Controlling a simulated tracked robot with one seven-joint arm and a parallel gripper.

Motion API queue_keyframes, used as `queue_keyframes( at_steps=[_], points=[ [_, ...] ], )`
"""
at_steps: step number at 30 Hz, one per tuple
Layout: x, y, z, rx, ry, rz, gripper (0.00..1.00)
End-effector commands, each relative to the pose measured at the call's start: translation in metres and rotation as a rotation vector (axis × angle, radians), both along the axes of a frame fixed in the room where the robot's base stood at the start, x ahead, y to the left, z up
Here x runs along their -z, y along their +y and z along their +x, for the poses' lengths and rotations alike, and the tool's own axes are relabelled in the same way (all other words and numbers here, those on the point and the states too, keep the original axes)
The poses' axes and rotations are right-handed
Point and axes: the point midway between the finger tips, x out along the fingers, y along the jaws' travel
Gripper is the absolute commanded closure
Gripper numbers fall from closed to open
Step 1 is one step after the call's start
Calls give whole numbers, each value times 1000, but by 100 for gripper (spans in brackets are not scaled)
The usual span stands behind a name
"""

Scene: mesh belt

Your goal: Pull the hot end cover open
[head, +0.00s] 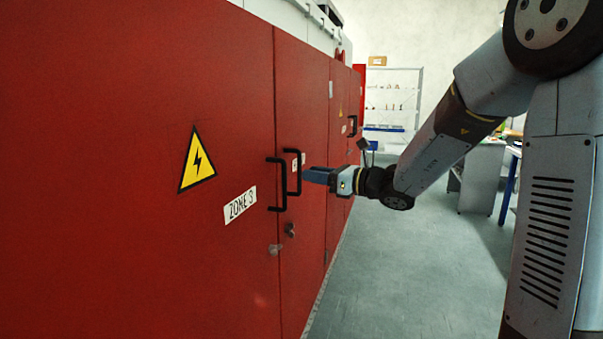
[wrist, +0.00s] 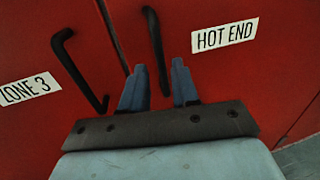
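The hot end cover (head: 302,90) is a red door panel, flush with its neighbour. Its white "HOT END" label (wrist: 224,34) shows in the wrist view. Its black bar handle (head: 298,174) stands upright near the cover's left edge; it also shows in the wrist view (wrist: 154,38). My gripper (head: 306,175) has blue fingers pointing at this handle. In the wrist view my gripper (wrist: 158,66) is open, with a clear gap between the fingers. The handle's lower part appears in line with that gap. I cannot tell whether the fingertips reach around the bar.
The zone 3 cover (head: 130,130) with its own black handle (head: 271,184) is close on the left. A knob-like lock (head: 290,230) sits below the handles. The grey floor (head: 400,270) to the right is clear. A shelf (head: 393,100) and a bench (head: 482,175) stand farther back.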

Motion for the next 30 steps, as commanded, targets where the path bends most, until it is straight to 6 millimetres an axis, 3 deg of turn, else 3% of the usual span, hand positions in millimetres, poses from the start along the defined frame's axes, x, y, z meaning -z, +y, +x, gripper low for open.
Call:
queue_keyframes(
  at_steps=[9, 22, 30],
  points=[
    [0, 36, 22, -1, 1, 1, 70],
    [0, 43, 26, 0, 0, 0, 70],
    [0, 43, 25, -1, 0, 0, 95]
  ],
)
